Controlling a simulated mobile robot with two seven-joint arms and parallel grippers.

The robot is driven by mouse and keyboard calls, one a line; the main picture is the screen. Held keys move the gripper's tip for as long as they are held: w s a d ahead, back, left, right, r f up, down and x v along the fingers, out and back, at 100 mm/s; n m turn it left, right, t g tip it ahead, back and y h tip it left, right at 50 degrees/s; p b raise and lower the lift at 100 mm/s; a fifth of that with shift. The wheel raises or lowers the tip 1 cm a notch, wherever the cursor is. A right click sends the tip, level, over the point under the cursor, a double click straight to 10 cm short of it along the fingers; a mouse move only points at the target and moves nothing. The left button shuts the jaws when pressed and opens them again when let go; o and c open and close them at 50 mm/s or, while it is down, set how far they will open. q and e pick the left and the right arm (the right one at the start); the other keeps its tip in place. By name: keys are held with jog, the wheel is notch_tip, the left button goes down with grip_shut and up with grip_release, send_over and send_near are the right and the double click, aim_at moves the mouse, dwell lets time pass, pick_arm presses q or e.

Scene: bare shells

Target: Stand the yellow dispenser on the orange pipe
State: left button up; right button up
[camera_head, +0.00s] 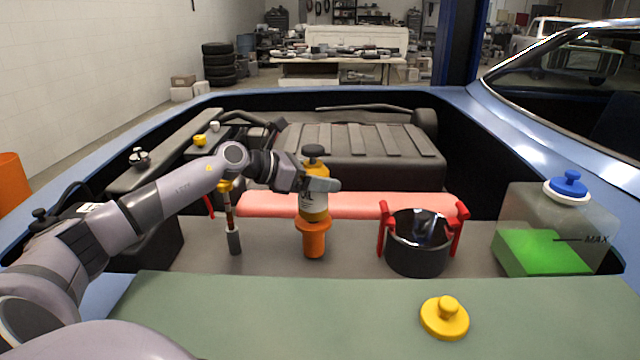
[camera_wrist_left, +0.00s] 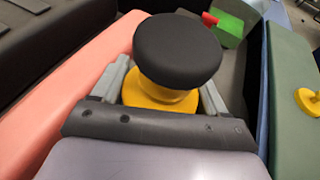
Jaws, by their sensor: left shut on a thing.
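The yellow dispenser (camera_head: 314,205) has a black cap and a pale label. My left gripper (camera_head: 322,185) is shut on its upper part, below the cap. The dispenser is upright, right above the orange pipe (camera_head: 313,240), a short flanged stub on the grey ledge. Its bottom appears to meet the pipe's flange; I cannot tell whether it bears on it. In the left wrist view the dispenser's black cap (camera_wrist_left: 178,50) and yellow neck show between the fingers, and the pipe is hidden. My right gripper is in neither view.
A black pot with red handles (camera_head: 417,254) stands right of the pipe. A dipstick-like rod (camera_head: 232,230) stands left. A salmon bar (camera_head: 360,204) runs behind. A tank with green liquid (camera_head: 545,250) is at the right. A yellow cap (camera_head: 445,318) lies on the green front surface.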

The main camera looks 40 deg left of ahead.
pick_arm(q)
jog(key=shift+f, duration=0.55)
jog(key=o, duration=1)
jog(key=shift+f, duration=0.3)
jog(key=shift+c, duration=0.2)
jog(key=o, duration=0.4)
jog(key=shift+r, duration=0.1)
jog(key=shift+o, duration=0.2)
jog(key=shift+r, duration=0.1)
